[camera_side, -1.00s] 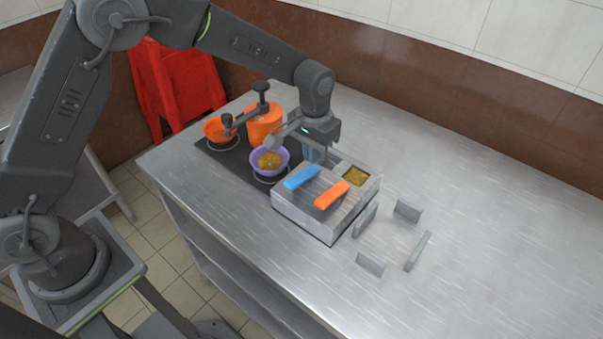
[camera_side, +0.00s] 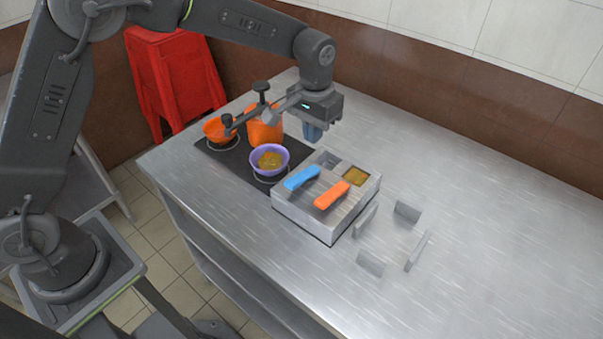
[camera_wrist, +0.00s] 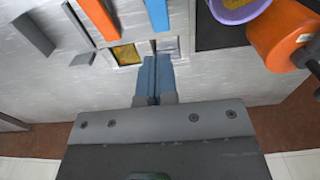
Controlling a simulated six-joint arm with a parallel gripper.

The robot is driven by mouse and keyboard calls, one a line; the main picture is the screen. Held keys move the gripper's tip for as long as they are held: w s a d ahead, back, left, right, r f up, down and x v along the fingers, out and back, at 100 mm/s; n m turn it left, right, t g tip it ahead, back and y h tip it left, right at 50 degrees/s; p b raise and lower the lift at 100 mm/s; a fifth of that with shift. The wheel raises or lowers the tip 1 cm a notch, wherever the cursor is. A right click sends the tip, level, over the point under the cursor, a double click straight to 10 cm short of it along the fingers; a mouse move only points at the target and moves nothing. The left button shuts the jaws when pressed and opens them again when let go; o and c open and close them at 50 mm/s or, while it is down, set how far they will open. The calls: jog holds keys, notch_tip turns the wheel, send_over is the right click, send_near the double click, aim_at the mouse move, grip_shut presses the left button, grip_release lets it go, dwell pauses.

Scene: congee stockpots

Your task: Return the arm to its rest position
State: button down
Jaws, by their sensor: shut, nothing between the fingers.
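My gripper (camera_side: 312,132) is shut and empty, its blue fingers pointing down in the air above the back of the metal box. The wrist view also shows the gripper (camera_wrist: 153,62) with its blue fingers together. The arm is bent and raised over the counter in the side view.
The metal box (camera_side: 320,226) has a blue handle (camera_side: 302,178) and an orange handle (camera_side: 332,194) on top. Grey plates (camera_side: 407,211) stand on the right; the far-right counter (camera_side: 510,230) is clear.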

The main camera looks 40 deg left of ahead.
jog(key=s+a+r+t, duration=0.3)
jog(key=s+a+r, duration=0.4)
jog(key=s+r, duration=0.55)
jog(key=s+a+t, duration=0.2)
jog(key=s+a, duration=0.2)
jog(key=s, duration=1)
jog(key=shift+s+r+t, duration=0.15)
jog(key=shift+s+t, duration=0.15)
